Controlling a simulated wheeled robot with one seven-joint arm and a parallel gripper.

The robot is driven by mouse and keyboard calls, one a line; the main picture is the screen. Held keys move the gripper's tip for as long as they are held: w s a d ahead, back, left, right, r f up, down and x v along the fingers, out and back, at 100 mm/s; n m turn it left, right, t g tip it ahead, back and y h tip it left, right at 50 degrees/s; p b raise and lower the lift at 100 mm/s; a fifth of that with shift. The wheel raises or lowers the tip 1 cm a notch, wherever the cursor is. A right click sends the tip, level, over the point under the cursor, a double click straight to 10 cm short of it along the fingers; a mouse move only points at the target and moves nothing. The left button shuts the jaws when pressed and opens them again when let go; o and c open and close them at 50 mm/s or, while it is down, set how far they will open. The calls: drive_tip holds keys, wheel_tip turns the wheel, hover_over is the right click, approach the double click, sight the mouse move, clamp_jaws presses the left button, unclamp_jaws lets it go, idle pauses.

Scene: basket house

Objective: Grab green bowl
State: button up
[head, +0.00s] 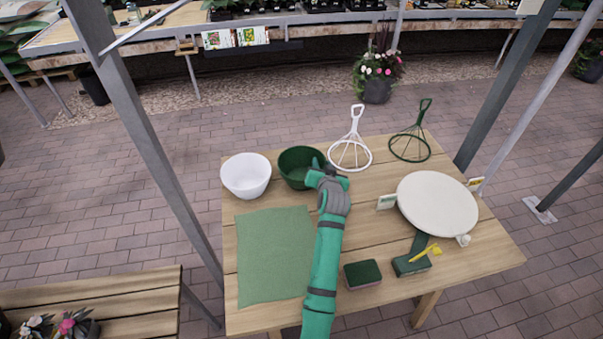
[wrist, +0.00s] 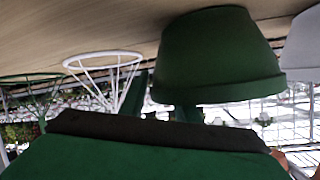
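The dark green bowl (head: 296,178) stands upright on the wooden table, right of the white bowl (head: 246,178). My gripper (head: 318,165) is at the green bowl's right side, by its rim. The wrist picture is upside down and shows the green bowl (wrist: 215,55) close up, with the white bowl (wrist: 302,42) at the edge. There my gripper (wrist: 160,103) has its fingers apart. One finger is beside the bowl, and the other is partly hidden behind the rim. I cannot tell whether either touches the bowl.
White (head: 350,152) and green (head: 410,146) wire stands are at the back of the table (head: 470,260). A round pale board (head: 437,203) lies to the right. A green mat (head: 272,255) lies front left; a sponge (head: 363,274) and green box (head: 411,263) are front right.

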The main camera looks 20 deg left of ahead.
clamp_jaws()
drive_tip(key=shift+s+d, duration=0.1)
drive_tip(key=shift+r, duration=0.1)
